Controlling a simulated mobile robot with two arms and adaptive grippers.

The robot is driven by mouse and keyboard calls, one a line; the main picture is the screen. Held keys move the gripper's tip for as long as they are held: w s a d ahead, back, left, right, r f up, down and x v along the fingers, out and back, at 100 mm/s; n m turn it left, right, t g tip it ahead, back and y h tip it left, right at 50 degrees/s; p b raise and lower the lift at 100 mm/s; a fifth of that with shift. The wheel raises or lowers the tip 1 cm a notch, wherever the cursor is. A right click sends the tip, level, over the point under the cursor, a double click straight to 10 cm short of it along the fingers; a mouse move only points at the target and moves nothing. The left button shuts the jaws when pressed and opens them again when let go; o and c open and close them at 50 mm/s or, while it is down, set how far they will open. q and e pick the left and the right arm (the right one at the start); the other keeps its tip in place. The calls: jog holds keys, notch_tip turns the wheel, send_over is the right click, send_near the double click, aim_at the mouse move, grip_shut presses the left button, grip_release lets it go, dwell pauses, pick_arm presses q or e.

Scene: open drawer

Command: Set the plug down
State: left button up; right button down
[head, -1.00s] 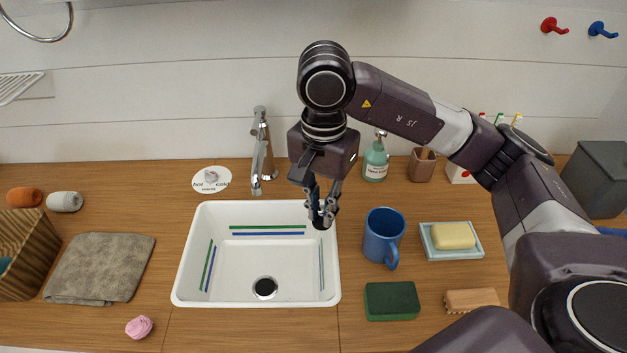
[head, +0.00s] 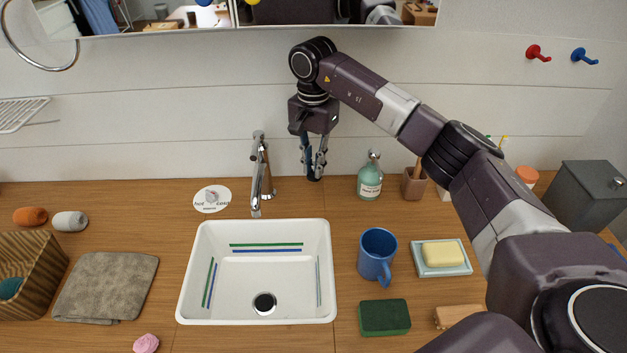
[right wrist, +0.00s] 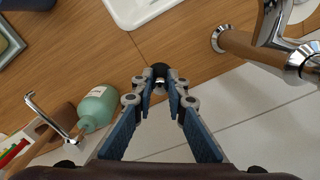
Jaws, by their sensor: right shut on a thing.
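The plug is a small dark round piece (right wrist: 161,71) between the fingertips of my right gripper (right wrist: 160,88) in the right wrist view. In the head view the right gripper (head: 314,171) points down behind the sink, between the tap and the soap bottle, near the wall. It is shut on the plug, which shows as a dark tip (head: 315,179). Whether the plug touches the counter (head: 335,205) cannot be told. The white sink (head: 325,270) is in front, with a dark-centred drain (head: 264,304) in its floor. My left gripper is not in view.
The tap (head: 259,165) stands left of the gripper, the green soap bottle (head: 370,178) right of it. A blue mug (head: 376,255), a soap dish (head: 462,267) and a green sponge (head: 385,318) are right of the sink. The counter strip behind the sink's right corner is free.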

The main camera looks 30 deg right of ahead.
aim_at(313, 174)
notch_tip(313, 174, down, 3)
jog(key=shift+f+p, duration=0.1)
jog(key=shift+p, duration=0.25)
notch_tip(313, 174, down, 3)
jog(key=shift+s+r+p, duration=0.1)
jog(key=shift+p, duration=0.5)
jog(key=shift+f+p, duration=0.25)
jog(key=shift+p, duration=0.1)
jog(key=shift+w+f, duration=0.25)
jog(key=shift+f, duration=0.05)
jog(key=shift+d, duration=0.1)
jog(key=shift+f, duration=0.1)
jog(key=c, duration=1.9)
grip_release()
jog(key=shift+b, duration=0.3)
